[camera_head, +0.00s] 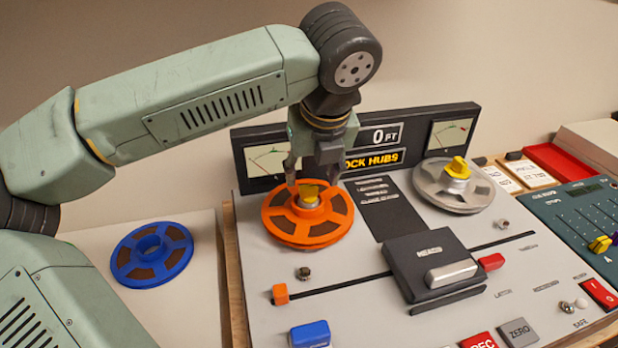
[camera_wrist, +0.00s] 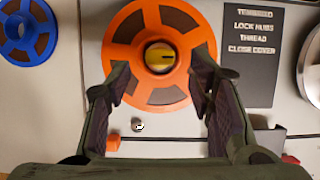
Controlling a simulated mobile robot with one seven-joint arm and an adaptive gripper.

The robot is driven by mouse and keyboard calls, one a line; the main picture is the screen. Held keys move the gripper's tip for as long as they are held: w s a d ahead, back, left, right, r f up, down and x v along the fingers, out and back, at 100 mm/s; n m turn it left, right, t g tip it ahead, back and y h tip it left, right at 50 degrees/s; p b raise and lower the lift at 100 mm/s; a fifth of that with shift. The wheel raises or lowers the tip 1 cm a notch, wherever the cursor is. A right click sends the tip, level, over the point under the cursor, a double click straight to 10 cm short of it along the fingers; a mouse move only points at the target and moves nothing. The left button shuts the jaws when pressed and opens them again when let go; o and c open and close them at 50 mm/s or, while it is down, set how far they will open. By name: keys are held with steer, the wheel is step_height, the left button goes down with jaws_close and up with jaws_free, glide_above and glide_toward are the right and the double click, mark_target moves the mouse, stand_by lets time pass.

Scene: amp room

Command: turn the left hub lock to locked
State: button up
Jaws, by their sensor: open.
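The left hub lock (camera_head: 308,193) is a yellow knob at the centre of an orange reel (camera_head: 335,224) on the left hub. In the wrist view the knob (camera_wrist: 159,58) sits on a round hub, with a short dark mark on its right part. My gripper (camera_head: 312,178) is open and empty, pointing down over the orange reel close to the knob. In the wrist view its fingers (camera_wrist: 160,88) spread wide, with the knob beyond the gap between them. Whether a finger touches the reel cannot be told.
The display panel (camera_head: 400,148) behind reads "0 FT" and "LOCK HUBS". The right hub (camera_head: 470,190) is a grey reel with its own yellow knob (camera_head: 457,168). A dark head cover block (camera_head: 425,255) stands in front. A blue reel (camera_head: 135,270) lies at left.

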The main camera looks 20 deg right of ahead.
mark_target(309, 186)
steer(key=shift+x, duration=2.1)
steer(key=shift+c, duration=0.3)
jaws_close()
